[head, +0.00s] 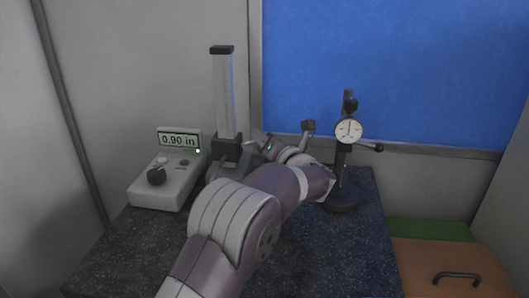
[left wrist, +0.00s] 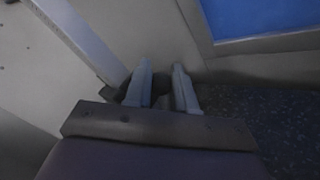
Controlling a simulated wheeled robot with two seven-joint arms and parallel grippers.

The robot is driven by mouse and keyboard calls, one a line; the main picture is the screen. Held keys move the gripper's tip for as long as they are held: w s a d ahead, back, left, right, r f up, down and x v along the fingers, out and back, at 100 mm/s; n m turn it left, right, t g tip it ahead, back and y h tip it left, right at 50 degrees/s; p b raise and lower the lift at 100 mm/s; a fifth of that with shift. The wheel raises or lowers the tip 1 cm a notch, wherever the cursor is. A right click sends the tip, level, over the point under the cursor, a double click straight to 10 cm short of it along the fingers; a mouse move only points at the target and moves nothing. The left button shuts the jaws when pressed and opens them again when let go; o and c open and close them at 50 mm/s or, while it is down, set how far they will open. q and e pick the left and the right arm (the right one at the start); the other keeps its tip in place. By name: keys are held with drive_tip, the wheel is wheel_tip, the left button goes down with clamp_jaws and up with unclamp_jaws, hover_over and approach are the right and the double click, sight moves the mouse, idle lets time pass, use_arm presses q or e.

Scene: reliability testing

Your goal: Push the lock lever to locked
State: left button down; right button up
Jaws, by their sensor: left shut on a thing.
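A grey column (head: 224,95) with a black cap stands at the back of the dark table. A dark carriage (head: 227,150) sits low on it. My left gripper (head: 250,143) reaches from the right to the carriage. In the left wrist view its two pale fingers (left wrist: 162,68) stand a small gap apart beside the column (left wrist: 75,35), shut on a dark part at the carriage (left wrist: 118,92). This part seems to be the lock lever. Its shape and its position are mostly hidden by the fingers and hand. My right gripper is out of view.
A grey readout box (head: 165,185) showing 0.90 in, with a dark knob, stands left of the column. A dial gauge (head: 348,131) on a black stand is right of my arm. The speckled table's (head: 350,255) front right is clear. A wooden drawer unit (head: 430,265) is at the right.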

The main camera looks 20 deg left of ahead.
use_arm(q)
drive_tip(key=shift+a+r+n+h, duration=0.25)
drive_tip(key=shift+r+n+h, duration=0.2)
drive_tip(key=shift+n+h, duration=0.2)
drive_tip(key=shift+s+a+r+n+g+h, duration=0.1)
drive_tip(key=shift+a+r+n+g+h, duration=0.15)
drive_tip(key=shift+r+n+g+h, duration=0.3)
drive_tip(key=shift+s+a+r+n+h+p, duration=0.1)
drive_tip(key=shift+a+r+n+h+p, duration=0.4)
drive_tip(key=shift+n, duration=0.3)
drive_tip(key=shift+s+a+r+n+g+h+p, duration=0.15)
drive_tip(key=shift+a+n+g+h+p, duration=0.15)
drive_tip(key=shift+n+h+p, duration=0.4)
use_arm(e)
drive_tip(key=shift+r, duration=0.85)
use_arm(q)
drive_tip(key=c, duration=1)
unclamp_jaws()
